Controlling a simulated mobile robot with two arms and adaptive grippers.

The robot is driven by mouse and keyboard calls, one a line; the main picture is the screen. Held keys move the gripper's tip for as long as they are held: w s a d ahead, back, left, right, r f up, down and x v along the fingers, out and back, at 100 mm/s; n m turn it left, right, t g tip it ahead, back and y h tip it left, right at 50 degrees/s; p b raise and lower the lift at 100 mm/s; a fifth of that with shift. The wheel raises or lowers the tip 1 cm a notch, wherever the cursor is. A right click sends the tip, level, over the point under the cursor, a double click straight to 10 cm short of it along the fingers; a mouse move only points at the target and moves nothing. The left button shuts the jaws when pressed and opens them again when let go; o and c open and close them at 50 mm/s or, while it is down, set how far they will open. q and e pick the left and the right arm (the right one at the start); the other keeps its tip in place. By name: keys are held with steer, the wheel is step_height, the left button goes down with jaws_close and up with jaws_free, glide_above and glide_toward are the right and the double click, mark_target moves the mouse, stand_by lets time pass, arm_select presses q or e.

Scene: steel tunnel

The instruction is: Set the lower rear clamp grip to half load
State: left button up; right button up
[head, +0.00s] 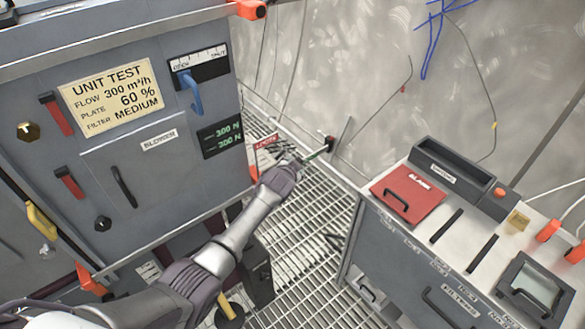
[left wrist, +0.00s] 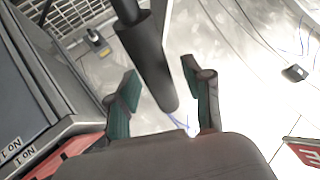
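My left gripper (head: 318,154) reaches beyond the right end of the grey test unit, low by the wall. In the left wrist view its two green-padded fingers (left wrist: 162,98) are apart. A black cylindrical grip (left wrist: 148,55) has its end between them, with gaps visible on both sides. In the head view a small black and red part (head: 330,143) is just past the fingertips; I cannot tell whether it is the same grip. An orange clamp part (head: 253,171) shows at the unit's lower right edge. The display (head: 222,136) reads 300 N on both lines. My right gripper is not seen.
The grey unit (head: 140,215) carries a UNIT TEST label (head: 110,90), blue lever (head: 191,92) and red handles. An orange clamp handle (head: 250,8) is at its top, another (head: 92,281) lower left. A grey cabinet (head: 395,245) stands right. Grating (head: 305,225) lies between.

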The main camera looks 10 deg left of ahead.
arm_select(q)
steer(key=v, duration=1.2)
stand_by(0.6)
steer(key=s+a+f+n+g, duration=0.1)
steer(key=s+f+g, duration=0.1)
steer(key=s+f, duration=0.7)
steer(key=s+a+f+g, duration=0.15)
steer(key=s+f, duration=0.35)
steer(key=f, duration=0.8)
steer(key=s+a+f+n+g, duration=0.1)
steer(key=s+f+g, duration=0.1)
steer(key=s+f, duration=0.7)
steer(key=s+a+f+g, duration=0.1)
steer(key=s+f, duration=0.4)
steer(key=s, duration=0.5)
steer(key=s+a+f+n+g, duration=0.1)
steer(key=s+f, duration=0.4)
steer(key=s, duration=0.6)
steer(key=s+a+f+n+g, duration=0.1)
steer(key=s+f+g, duration=0.2)
steer(key=s+f, duration=0.3)
steer(key=s, duration=0.4)
steer(key=shift+s+a, duration=0.25)
steer(key=shift+s, duration=0.05)
steer(key=shift+f, duration=0.1)
